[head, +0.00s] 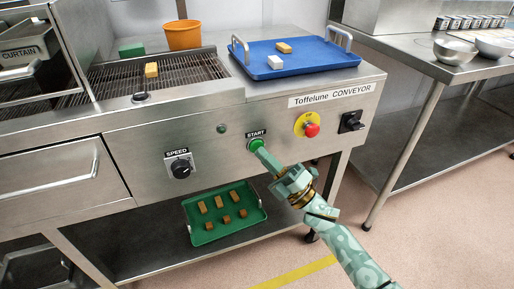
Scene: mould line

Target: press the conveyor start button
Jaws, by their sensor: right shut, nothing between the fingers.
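The green conveyor start button (255,144) sits under a "START" label on the steel front panel of the conveyor (215,125). My right gripper (261,152) is shut and empty. In the head view its fingertips overlap the lower right edge of the button. I cannot tell whether they touch it or press it in. My left gripper is not in view.
A red stop button (312,130) on a yellow plate and a black switch (351,122) are to the right. A black speed knob (180,168) is to the left. A blue tray (325,60) stands on top. A green tray (210,237) lies on the lower shelf.

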